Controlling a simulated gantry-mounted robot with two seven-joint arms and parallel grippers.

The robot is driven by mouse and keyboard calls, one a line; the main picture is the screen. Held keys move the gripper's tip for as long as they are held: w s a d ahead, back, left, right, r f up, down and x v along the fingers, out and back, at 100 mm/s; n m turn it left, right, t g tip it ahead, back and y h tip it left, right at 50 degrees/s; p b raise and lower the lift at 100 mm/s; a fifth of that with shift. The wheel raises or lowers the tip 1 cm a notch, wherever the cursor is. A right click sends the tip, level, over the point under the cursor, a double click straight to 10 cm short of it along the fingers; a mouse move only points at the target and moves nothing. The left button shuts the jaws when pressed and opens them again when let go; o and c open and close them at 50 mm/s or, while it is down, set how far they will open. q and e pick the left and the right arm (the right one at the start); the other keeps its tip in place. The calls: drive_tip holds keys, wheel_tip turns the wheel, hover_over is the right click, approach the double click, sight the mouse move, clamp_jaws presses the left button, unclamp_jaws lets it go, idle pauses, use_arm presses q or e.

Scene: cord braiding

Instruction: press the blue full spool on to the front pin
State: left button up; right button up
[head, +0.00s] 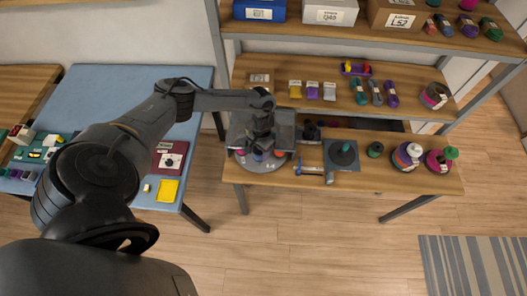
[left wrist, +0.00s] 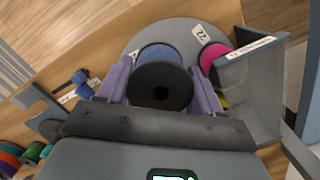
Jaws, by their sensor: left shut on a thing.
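The blue spool (left wrist: 159,52) shows in the left wrist view behind a wide black round end (left wrist: 160,86) with a dark central hole. My left gripper (left wrist: 158,82) is shut on it, one purple-grey finger on each side. The spool is over the grey round plate (left wrist: 180,30). The front pin is hidden, and I cannot tell whether the spool is seated or above the plate. In the head view my left gripper (head: 262,145) is over the plate (head: 264,168) at the table's left end, and my arm covers much of it. My right gripper is not in view.
A pink spool (left wrist: 212,56) stands on the plate, close beside the right finger. A grey upright panel (left wrist: 250,85) is just right of it.

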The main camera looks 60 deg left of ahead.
use_arm(q)
drive_tip(key=shift+f+b, duration=2.05)
drive_tip(key=shift+b, duration=0.3)
drive_tip(key=shift+f+b, duration=0.4)
drive_tip(key=shift+f, duration=0.85)
drive_tip(key=shift+f, duration=0.25)
drive_tip(key=o, duration=1.1)
drive_tip(key=shift+o, duration=0.7)
drive_tip(key=shift+r, duration=0.1)
drive_tip(key=shift+w+r+p, duration=0.2)
drive_tip(key=shift+r+p, duration=1.3)
drive_tip(key=shift+p, duration=0.05)
drive_tip(key=shift+w+r+p, duration=0.15)
drive_tip(key=shift+r+p, duration=1.3)
drive_tip(key=shift+p, duration=0.05)
